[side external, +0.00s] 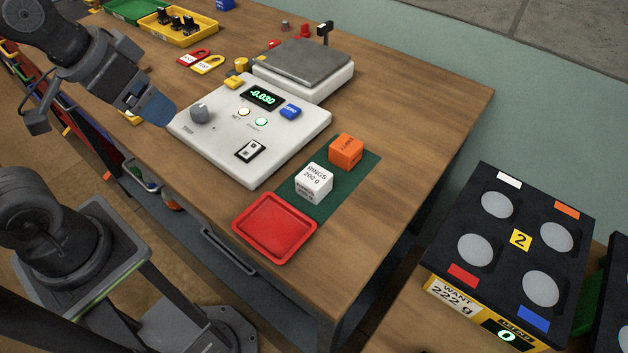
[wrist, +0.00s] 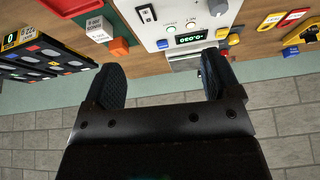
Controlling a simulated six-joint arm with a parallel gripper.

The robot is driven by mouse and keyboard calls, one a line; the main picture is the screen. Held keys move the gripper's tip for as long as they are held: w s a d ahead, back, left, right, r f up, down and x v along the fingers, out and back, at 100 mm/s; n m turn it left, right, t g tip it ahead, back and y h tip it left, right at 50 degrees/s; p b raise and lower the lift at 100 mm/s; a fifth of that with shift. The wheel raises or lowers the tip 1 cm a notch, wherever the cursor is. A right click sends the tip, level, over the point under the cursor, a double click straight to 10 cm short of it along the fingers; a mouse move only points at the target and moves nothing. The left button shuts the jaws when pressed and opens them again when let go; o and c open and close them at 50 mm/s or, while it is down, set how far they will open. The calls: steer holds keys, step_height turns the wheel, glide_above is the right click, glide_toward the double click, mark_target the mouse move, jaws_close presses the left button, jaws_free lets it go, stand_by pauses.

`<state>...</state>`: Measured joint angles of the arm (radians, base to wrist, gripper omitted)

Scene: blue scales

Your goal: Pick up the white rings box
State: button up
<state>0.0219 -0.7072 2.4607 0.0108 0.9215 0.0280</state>
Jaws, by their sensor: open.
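The white rings box (side external: 314,182) is a small cube with black lettering that reads "RINGS 200 g". It stands on a dark green mat (side external: 340,198) on the wooden table, with an orange box (side external: 346,151) just behind it. In the wrist view the white box (wrist: 98,28) is at the upper left, beyond the fingers. My gripper (side external: 165,112) is left of the white control panel in the side view, well away from the box. In the wrist view my gripper (wrist: 160,80) has its two dark fingers spread with nothing between them.
A red tray (side external: 240,231) lies in front of the box. A control panel (side external: 225,129) reading -0.030 and a scale (side external: 305,62) stand behind. A black station (side external: 510,214) with round pads is at the right. The table's right side is clear.

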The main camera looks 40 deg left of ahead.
steer(key=w+d+r+m+g, duration=0.2)
steer(key=w+d+m, duration=0.2)
steer(key=w+m, duration=0.15)
steer(key=m+g+y, duration=0.3)
steer(key=m+y, duration=0.2)
steer(key=m, duration=0.7)
glide_above(315, 176)
steer(key=d, duration=0.5)
step_height(315, 176, down, 8)
steer(key=shift+h, duration=0.3)
steer(key=x, duration=1.3)
steer(key=shift+s+a+f, duration=0.15)
steer(key=shift+s+f, duration=0.1)
steer(key=shift+f, duration=0.15)
steer(key=shift+c, duration=0.5)
steer(key=c, duration=1)
steer(key=shift+r, duration=0.15)
